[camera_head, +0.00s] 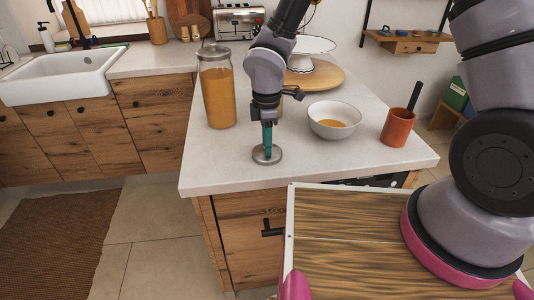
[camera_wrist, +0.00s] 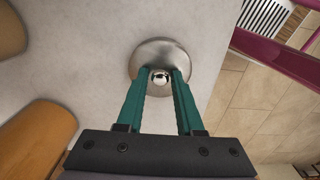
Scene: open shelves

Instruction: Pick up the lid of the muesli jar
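The lid (camera_head: 262,158) is a round, flat, brushed-metal disc with a ball knob. It lies near the front edge of the light counter, and it also shows in the wrist view (camera_wrist: 150,52). My gripper (camera_head: 267,147) points straight down over the lid. In the wrist view its two teal fingers (camera_wrist: 160,78) are drawn in close on either side of the shiny knob and appear to touch it. The lid seems to rest on the counter. A tall glass jar (camera_head: 218,95) with orange-brown contents stands behind and left of the lid, with a greyish top.
A white bowl (camera_head: 320,127) with orange contents and a terracotta cup (camera_head: 397,129) holding a dark utensil stand to the right. A white cake stand (camera_head: 302,47) on a wooden board is behind my arm. The counter (camera_head: 215,175) is clear around the lid.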

